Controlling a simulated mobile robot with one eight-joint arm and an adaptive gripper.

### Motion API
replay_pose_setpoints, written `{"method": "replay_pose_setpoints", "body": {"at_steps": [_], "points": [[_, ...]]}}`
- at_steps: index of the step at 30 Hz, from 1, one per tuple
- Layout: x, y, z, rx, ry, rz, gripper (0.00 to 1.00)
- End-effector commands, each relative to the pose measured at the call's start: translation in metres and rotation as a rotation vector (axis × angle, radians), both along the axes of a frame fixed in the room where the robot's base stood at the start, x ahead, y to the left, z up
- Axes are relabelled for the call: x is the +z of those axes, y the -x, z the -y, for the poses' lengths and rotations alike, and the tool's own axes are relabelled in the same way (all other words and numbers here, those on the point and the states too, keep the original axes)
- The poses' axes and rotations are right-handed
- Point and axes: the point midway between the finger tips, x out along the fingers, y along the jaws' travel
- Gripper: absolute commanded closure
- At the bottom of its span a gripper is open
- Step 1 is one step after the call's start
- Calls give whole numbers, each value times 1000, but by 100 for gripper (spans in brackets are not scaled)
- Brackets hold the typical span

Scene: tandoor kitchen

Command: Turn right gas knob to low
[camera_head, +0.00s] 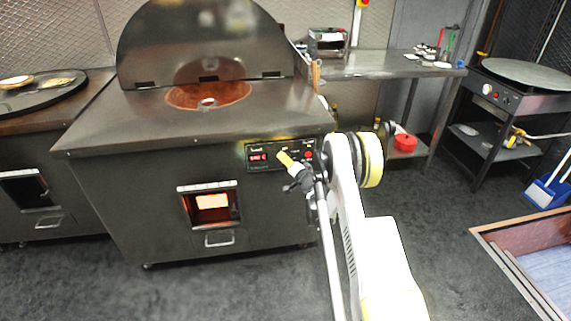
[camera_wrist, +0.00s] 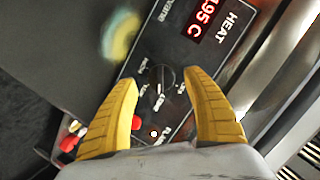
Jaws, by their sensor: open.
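The tandoor (camera_head: 110,150) has a black control panel (camera_head: 258,168) on its front, with a lit red display (camera_head: 258,157) that also shows in the wrist view (camera_wrist: 207,18), beside the word HEAT. A round black knob (camera_wrist: 159,88) with a pale pointer line sits on the panel in the wrist view. My gripper (camera_head: 284,157) is at the panel in the head view and hides the knob. In the wrist view my gripper (camera_wrist: 162,79) is open, its yellow fingers on either side of the knob with visible gaps. The small setting marks are too blurred to read.
The tandoor's lid (camera_head: 200,45) stands raised. A metal table (camera_head: 375,65) is behind to the right. Floor in front is clear.

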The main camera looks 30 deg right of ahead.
Motion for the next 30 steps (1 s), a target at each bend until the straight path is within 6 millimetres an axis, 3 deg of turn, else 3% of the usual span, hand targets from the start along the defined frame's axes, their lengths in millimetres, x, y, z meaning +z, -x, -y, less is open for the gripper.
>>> {"method": "replay_pose_setpoints", "body": {"at_steps": [6,16,21,30], "points": [[-7,-23,1,0,1,0,41],[-6,-26,2,0,0,0,43],[-6,-26,2,0,0,0,94],[-6,-26,2,0,-5,2,95]]}}
